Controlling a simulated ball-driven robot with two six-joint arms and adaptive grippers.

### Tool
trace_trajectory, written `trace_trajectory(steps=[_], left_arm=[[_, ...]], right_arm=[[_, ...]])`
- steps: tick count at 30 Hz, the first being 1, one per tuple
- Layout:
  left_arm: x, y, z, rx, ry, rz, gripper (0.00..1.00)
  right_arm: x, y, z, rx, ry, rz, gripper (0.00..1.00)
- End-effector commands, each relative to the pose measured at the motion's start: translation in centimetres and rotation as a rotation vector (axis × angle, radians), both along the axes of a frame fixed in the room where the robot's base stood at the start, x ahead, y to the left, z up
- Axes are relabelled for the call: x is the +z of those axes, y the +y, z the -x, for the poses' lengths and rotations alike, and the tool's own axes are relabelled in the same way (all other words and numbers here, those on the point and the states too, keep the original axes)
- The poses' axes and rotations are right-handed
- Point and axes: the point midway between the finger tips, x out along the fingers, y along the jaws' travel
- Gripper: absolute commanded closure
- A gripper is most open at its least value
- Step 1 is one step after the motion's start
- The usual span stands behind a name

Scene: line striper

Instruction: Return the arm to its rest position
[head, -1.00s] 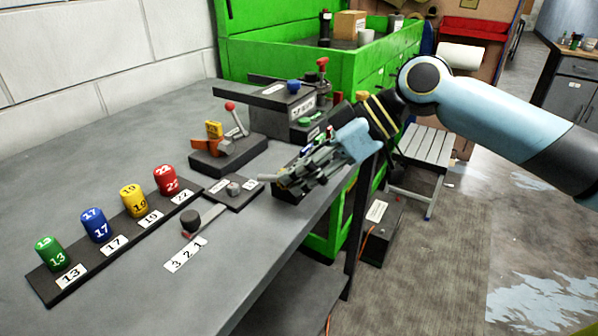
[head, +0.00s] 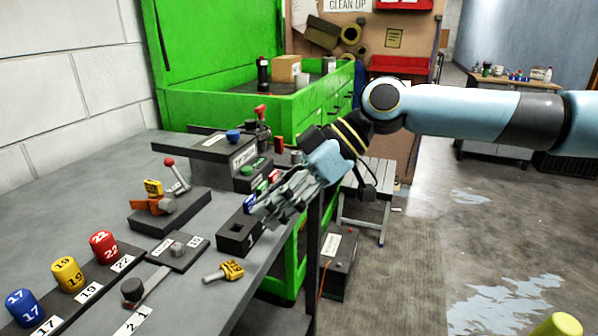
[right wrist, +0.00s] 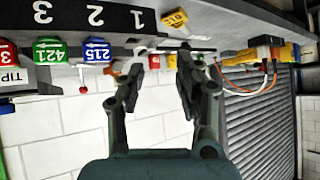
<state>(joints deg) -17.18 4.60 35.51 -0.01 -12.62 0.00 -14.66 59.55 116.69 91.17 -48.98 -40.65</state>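My right arm reaches in from the right in the head view. My right gripper (head: 268,212) is in front of the table's right edge, near the dark block with a square hole (head: 237,235). In the right wrist view the two fingers (right wrist: 169,58) stand apart with nothing held between them. A small tool with a yellow handle (head: 230,270) lies on the table below the gripper, apart from it; its yellow end also shows in the right wrist view (right wrist: 174,18). My left gripper is not in view.
The grey table (head: 60,190) carries numbered cylinders, such as the red one (head: 104,247), and a lever fixture (head: 170,210). A green cabinet (head: 210,105) stands behind it. A grey stool (head: 368,190) and a black box (head: 338,262) stand on the floor. Floor at right is open.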

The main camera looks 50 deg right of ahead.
Motion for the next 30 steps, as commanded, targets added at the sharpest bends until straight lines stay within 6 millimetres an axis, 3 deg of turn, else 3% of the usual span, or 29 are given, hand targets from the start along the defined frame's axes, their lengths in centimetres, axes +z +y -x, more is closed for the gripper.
trace_trajectory(steps=[7, 15, 26, 29, 30], left_arm=[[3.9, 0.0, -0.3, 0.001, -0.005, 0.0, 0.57], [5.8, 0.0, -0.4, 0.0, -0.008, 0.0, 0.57], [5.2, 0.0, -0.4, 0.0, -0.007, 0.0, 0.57], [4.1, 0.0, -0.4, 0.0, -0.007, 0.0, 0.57], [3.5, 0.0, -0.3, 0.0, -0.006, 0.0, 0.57]], right_arm=[[3.2, -2.6, 1.8, -0.001, 0.006, 0.004, 0.66], [3.9, -3.7, 2.4, -0.001, 0.002, 0.0, 0.66], [3.3, -3.6, 2.3, -0.009, -0.007, -0.015, 0.66], [1.6, -3.1, 1.8, -0.068, -0.016, -0.083, 0.66], [-0.3, -3.9, 1.4, -0.117, -0.019, -0.099, 0.66]])
